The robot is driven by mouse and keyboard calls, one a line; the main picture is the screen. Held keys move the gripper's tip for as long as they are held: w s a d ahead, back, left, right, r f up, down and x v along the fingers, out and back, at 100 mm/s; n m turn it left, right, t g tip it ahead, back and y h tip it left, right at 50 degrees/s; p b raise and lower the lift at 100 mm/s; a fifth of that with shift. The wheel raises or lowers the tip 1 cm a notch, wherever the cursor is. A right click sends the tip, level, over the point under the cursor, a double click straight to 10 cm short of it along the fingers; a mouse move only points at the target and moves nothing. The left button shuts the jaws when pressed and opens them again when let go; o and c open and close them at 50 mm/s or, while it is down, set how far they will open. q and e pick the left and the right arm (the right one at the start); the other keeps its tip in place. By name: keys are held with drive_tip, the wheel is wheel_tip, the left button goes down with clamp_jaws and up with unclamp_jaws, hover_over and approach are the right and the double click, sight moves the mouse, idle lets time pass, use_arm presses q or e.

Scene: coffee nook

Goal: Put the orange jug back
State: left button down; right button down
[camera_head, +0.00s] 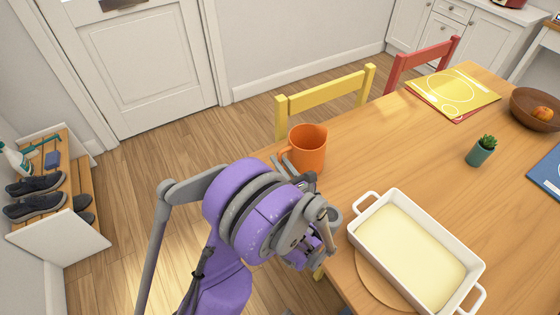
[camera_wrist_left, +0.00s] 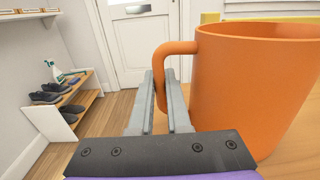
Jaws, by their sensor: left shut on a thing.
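The orange jug (camera_head: 308,148) stands upright at the left edge of the wooden table, near the yellow chair. In the left wrist view the jug (camera_wrist_left: 255,85) fills the right side, with its handle (camera_wrist_left: 160,75) toward the left. My left gripper (camera_head: 282,162) is shut on the jug's handle; its two grey fingers (camera_wrist_left: 160,105) lie on either side of it in the wrist view. The jug's base looks to be on or just above the table; I cannot tell which. My right gripper is not in view.
A white baking dish (camera_head: 361,208) on a round wooden board (camera_head: 372,285) stands nearby. A small potted plant (camera_head: 481,151), wooden bowl (camera_head: 533,97) and yellow placemat (camera_head: 452,92) are farther right. A yellow chair (camera_head: 325,95) stands behind the jug. The table between jug and plant is clear.

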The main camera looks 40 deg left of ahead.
use_arm(q)
drive_tip(key=c, duration=0.9)
unclamp_jaws()
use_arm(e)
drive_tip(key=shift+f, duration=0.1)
use_arm(q)
drive_tip(key=shift+r, duration=0.2)
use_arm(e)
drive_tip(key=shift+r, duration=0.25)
use_arm(q)
drive_tip(key=v, duration=1.2)
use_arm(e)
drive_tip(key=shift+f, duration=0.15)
use_arm(q)
drive_tip(key=shift+f, duration=0.1)
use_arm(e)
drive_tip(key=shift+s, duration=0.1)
